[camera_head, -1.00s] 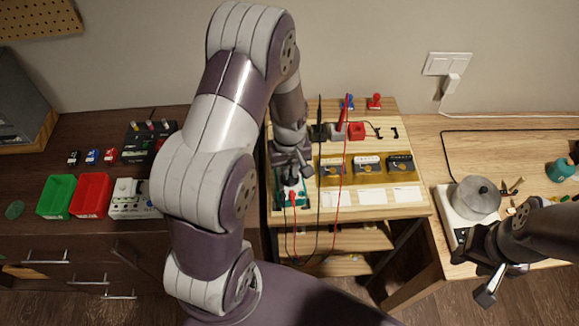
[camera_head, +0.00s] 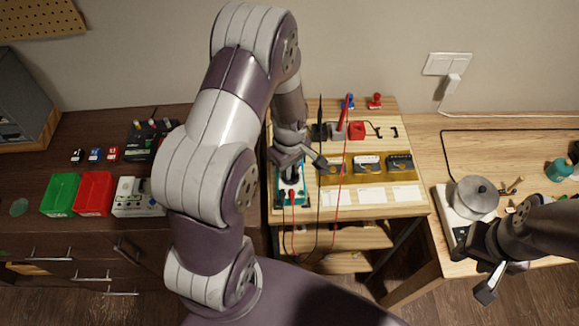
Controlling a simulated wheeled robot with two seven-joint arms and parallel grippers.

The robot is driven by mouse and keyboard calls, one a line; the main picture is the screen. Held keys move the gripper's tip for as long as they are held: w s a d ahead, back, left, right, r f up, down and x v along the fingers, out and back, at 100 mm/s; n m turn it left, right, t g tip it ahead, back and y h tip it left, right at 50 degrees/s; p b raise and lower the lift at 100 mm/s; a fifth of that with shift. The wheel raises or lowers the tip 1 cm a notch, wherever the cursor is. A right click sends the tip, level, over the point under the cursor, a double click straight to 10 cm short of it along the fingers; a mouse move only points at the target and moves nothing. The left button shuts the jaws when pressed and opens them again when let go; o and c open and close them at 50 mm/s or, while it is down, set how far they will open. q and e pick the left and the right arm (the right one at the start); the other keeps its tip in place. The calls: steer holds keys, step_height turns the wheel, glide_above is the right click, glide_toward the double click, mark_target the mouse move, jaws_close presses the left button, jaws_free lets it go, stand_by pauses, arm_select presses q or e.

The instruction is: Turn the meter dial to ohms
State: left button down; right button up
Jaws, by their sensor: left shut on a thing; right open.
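The teal meter (camera_head: 298,196) lies at the left front of the light wooden bench. Red and black leads are plugged into its front end. My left gripper (camera_head: 288,176) points down over the meter's face and is shut at the dial. The dial itself is hidden under the gripper, so its setting cannot be read. My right gripper (camera_head: 484,280) is open and empty at the far right, in front of the hotplate.
Yellow-fronted boxes (camera_head: 367,167) sit right of the meter. Probes stand upright in holders behind it. Green (camera_head: 60,193) and red (camera_head: 94,193) bins stand left.

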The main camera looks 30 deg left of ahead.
arm_select(q)
steer(key=c, duration=1.1)
jaws_free()
steer(key=shift+c, duration=0.2)
step_height(320, 180, up, 13)
steer(key=b, duration=0.1)
steer(key=shift+f, duration=0.15)
